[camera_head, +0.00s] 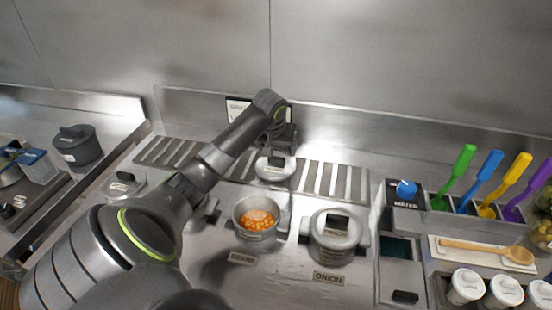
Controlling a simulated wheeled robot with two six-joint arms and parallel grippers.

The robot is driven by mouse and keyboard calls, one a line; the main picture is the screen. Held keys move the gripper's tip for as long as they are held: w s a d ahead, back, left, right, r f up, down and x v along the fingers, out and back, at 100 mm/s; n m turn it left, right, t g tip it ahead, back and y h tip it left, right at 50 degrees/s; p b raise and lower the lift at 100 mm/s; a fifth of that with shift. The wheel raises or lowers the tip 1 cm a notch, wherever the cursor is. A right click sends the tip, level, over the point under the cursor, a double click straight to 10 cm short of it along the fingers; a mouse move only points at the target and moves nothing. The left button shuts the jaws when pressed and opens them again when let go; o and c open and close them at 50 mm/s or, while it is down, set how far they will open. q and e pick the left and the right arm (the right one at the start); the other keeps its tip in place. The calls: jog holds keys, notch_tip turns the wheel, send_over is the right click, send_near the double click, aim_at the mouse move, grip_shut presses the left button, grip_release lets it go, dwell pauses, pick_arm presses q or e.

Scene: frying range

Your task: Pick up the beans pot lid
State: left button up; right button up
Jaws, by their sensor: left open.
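The beans pot (240,212) stands open on the range, with orange beans (258,219) showing inside. A BEANS label (242,258) lies in front of it. A round grey lid (268,175) with a dark handle lies on the slotted rack (325,180) behind the pot. My left gripper (277,153) is open and points down at this lid's handle. The fingertips are close to the handle, but I cannot tell whether they touch it. My left arm hides part of the rack and the pots at left. My right gripper is out of view.
A lidded pot (333,248) with an ONION label (328,279) stands to the right. Another lidded pot (122,187) is at left. Coloured utensils (487,180), a wooden spoon (485,249) and several white-lidded jars (503,291) are at far right. A steel wall closes the back.

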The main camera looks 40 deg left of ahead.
aim_at(277, 157)
pick_arm(q)
jog(key=shift+a+f, duration=0.15)
jog(key=shift+f, duration=0.3)
jog(key=p+x, duration=0.1)
jog(key=x, duration=0.2)
jog(key=shift+a+f, duration=0.2)
jog(key=shift+a, duration=0.05)
jog(key=shift+w+a+f, duration=0.1)
jog(key=shift+w+f, duration=0.1)
jog(key=shift+f, duration=0.3)
jog(key=c, duration=1.1)
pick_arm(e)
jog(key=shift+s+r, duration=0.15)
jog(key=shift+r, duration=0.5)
pick_arm(q)
jog(key=shift+r, duration=0.15)
